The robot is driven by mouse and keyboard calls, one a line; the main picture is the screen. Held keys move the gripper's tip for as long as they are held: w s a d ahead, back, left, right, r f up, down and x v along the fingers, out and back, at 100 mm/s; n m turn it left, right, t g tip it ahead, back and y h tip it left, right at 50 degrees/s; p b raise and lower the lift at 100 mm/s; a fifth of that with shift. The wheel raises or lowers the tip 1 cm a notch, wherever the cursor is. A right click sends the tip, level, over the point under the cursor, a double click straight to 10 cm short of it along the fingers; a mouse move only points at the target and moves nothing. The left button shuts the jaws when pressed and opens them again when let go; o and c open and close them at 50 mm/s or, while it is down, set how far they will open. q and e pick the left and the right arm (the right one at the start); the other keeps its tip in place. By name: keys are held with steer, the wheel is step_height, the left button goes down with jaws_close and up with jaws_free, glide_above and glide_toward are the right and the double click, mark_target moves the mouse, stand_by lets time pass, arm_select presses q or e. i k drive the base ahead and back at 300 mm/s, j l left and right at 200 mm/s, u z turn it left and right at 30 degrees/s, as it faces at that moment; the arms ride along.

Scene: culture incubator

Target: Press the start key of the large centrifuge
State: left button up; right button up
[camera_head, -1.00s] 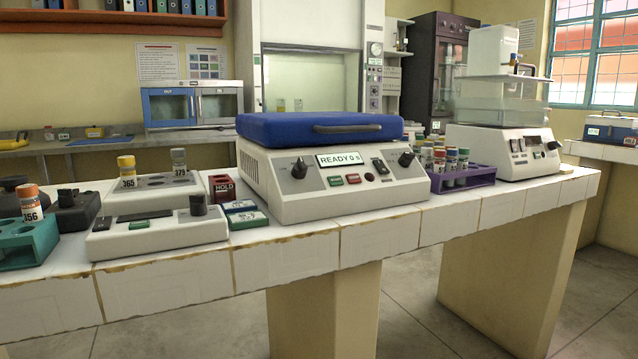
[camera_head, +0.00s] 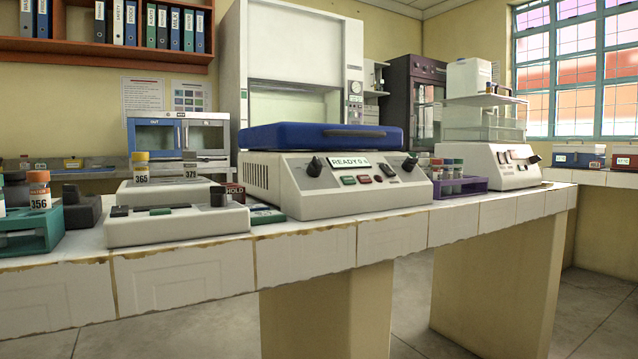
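The large centrifuge (camera_head: 300,192) stands on the white tiled bench, a cream box with a closed blue lid (camera_head: 300,137). Its sloped front panel has a display (camera_head: 350,162) reading READY 0 s. Below the display are a green key (camera_head: 348,180) and a red key (camera_head: 364,179); their labels are too small to read. A dark knob (camera_head: 314,166) sits left of the display, and a dark switch and another knob (camera_head: 409,164) sit to the right. Neither of my grippers is in view.
A low cream device (camera_head: 178,226) and a green tube rack (camera_head: 30,235) stand left of the centrifuge. A purple tube rack (camera_head: 470,186) and a white water-bath-like device (camera_head: 488,168) stand right. The bench's front edge (camera_head: 305,228) runs below; the floor before it is clear.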

mark_target(347, 179)
steer(key=j+z, duration=0.5)
steer(key=j, duration=0.8)
steer(key=k, duration=0.05)
